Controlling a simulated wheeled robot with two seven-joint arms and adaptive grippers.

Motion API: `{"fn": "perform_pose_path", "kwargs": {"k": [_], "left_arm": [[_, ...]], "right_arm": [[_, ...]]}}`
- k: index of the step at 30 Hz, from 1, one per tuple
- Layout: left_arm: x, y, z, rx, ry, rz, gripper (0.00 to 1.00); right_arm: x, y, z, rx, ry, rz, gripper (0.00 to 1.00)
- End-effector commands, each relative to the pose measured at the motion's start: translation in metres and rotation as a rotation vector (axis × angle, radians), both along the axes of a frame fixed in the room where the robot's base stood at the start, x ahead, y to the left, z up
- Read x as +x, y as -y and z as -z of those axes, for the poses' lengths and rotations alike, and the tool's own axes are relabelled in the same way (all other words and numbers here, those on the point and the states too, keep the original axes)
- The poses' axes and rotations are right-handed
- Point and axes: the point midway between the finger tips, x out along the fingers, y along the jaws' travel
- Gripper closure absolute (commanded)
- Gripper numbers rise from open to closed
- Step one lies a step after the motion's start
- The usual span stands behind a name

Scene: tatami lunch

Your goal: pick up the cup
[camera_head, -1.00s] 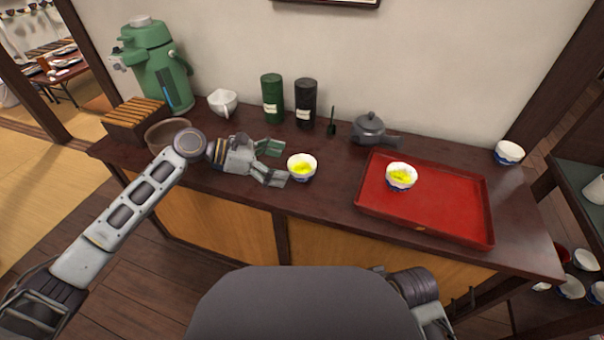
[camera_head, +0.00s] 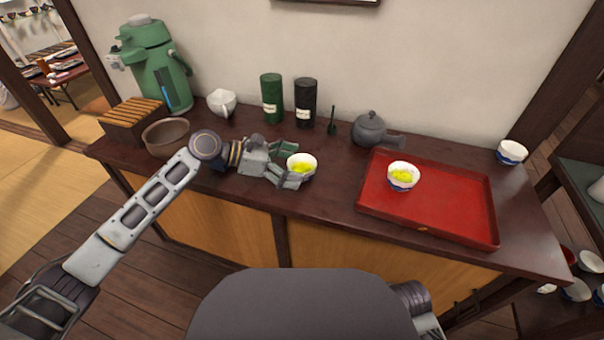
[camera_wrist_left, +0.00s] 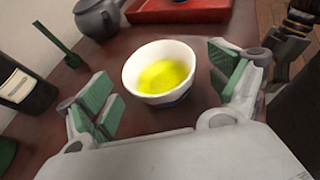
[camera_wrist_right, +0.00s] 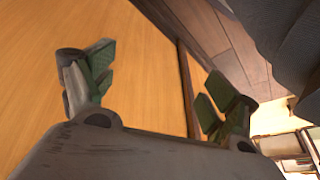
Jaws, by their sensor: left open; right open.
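A white cup (camera_head: 302,165) with yellow-green tea stands upright on the dark wooden counter, left of the red tray. My left gripper (camera_head: 288,164) is open at the cup, coming from the left. In the left wrist view the cup (camera_wrist_left: 160,73) sits between and a little beyond the open green-padded fingers (camera_wrist_left: 167,93), with a gap on each side. A second cup (camera_head: 404,176) of yellow-green tea stands on the tray. My right gripper (camera_wrist_right: 155,90) is open and empty, low in front of a wooden panel in the right wrist view; it is hidden in the head view.
The red tray (camera_head: 460,213) lies to the right with bare room on it. A grey teapot (camera_head: 369,130), a black canister (camera_head: 305,103) and a green canister (camera_head: 271,98) stand behind. A brown bowl (camera_head: 166,136) is by my left wrist. Another cup (camera_head: 512,152) stands far right.

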Motion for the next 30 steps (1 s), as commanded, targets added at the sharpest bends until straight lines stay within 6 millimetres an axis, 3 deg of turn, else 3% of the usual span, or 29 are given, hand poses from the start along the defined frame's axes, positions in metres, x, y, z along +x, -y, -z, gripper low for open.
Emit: {"fn": "perform_pose_path", "kwargs": {"k": [3, 9, 24, 30], "left_arm": [[0.002, 0.01, 0.005, -0.001, 0.002, 0.0, 0.08], [0.003, 0.022, 0.009, -0.001, 0.001, -0.002, 0.08], [0.004, 0.023, 0.009, 0.0, 0.001, -0.002, 0.08], [0.004, 0.023, 0.01, 0.0, 0.001, -0.002, 0.32]], "right_arm": [[0.001, -0.003, 0.014, 0.018, 0.013, 0.005, 0.13], [0.002, -0.006, 0.023, 0.036, 0.03, 0.01, 0.13], [0.003, -0.006, 0.023, 0.037, 0.034, 0.011, 0.13], [0.003, -0.006, 0.023, 0.037, 0.034, 0.011, 0.13]]}}
